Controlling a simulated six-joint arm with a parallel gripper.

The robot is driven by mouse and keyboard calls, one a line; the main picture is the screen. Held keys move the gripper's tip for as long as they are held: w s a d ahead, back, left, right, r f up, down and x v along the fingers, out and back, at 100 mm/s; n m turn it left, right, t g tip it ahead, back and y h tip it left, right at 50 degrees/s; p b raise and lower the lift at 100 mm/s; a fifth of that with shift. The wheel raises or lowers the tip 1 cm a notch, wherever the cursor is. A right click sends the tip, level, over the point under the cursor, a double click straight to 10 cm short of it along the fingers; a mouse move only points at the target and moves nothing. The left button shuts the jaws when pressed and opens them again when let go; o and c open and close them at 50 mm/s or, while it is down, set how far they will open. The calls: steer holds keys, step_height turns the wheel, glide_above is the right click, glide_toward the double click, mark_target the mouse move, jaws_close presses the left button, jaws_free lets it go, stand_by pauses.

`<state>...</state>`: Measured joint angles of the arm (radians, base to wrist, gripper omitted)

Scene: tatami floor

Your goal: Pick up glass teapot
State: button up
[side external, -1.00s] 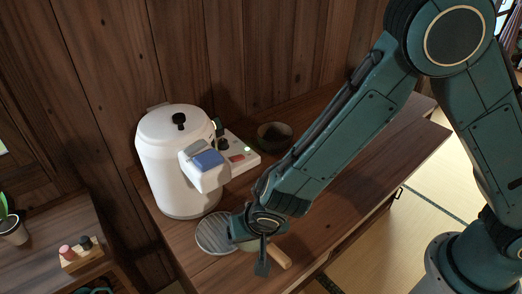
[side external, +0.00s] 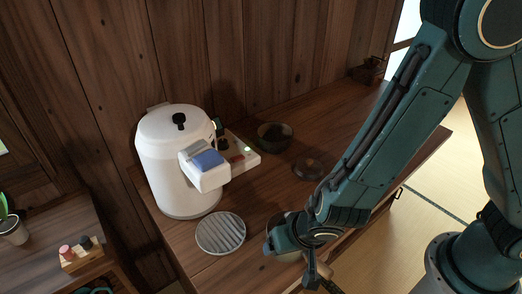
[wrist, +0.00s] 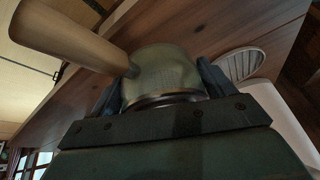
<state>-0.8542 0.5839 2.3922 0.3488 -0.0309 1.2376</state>
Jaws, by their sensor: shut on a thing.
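The glass teapot (wrist: 168,68) fills the middle of the wrist view, with its thick wooden handle (wrist: 70,30) reaching to the upper left. My gripper (wrist: 162,90) is shut on the teapot's round body, one finger on each side. In the side view my gripper (side external: 290,248) is over the front part of the counter, right of the round slatted grille. There the teapot is mostly hidden behind the gripper. I cannot tell how high it hangs above the counter.
A white dispenser (side external: 180,165) stands at the left of the wooden counter (side external: 200,262), with the empty round grille (side external: 221,233) before it. A dark bowl (side external: 274,136) and a dark round lid-like piece (side external: 313,166) lie behind my gripper. The counter's front edge is close.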

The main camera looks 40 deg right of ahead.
steer(key=shift+s+d, duration=0.3)
steer(key=shift+s, duration=0.15)
steer(key=shift+s+d, duration=0.1)
steer(key=shift+r, duration=0.1)
stand_by(0.6)
